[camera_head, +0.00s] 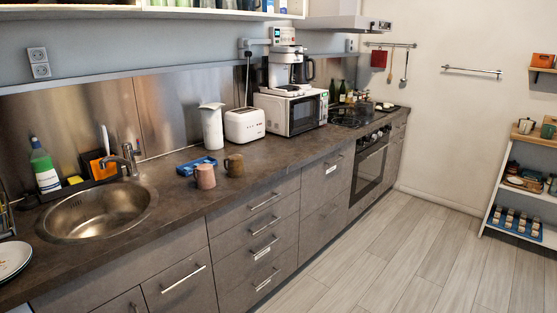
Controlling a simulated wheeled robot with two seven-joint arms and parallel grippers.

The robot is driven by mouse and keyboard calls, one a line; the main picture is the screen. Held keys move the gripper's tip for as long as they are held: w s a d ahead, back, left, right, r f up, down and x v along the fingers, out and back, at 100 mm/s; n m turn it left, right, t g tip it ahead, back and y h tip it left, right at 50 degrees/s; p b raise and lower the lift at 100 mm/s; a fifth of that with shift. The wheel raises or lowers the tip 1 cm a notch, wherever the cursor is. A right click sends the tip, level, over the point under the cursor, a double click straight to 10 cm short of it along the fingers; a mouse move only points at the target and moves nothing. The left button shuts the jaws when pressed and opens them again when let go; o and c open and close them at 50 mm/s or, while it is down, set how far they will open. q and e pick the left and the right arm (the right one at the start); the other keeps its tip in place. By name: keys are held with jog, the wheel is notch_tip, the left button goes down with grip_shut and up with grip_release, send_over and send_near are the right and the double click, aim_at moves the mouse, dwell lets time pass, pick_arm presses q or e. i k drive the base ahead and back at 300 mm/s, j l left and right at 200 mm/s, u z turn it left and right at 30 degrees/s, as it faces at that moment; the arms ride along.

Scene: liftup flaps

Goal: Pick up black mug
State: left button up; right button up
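No mug that is clearly black shows in the head view. A dark brown mug (234,165) stands upright on the counter. A pinkish-brown mug (205,177) stands just left of it, nearer the front edge. Cups or glasses (195,4) stand on the upper shelf, cut off by the top of the picture. Neither of my grippers is in view.
The mugs stand on a dark counter (180,211) between the sink (97,211) and the white toaster (245,125). A blue tray (197,166) lies behind them. A microwave (291,112) stands farther right. The floor (390,255) before the drawers is clear.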

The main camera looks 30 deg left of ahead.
aim_at(236, 169)
jog(key=i+l+u, duration=0.1)
jog(key=i+u, duration=0.3)
jog(key=i, duration=0.6)
jog(key=i+u, duration=0.35)
jog(key=i+l+u, duration=0.35)
jog(key=i+j, duration=0.1)
jog(key=i, duration=0.05)
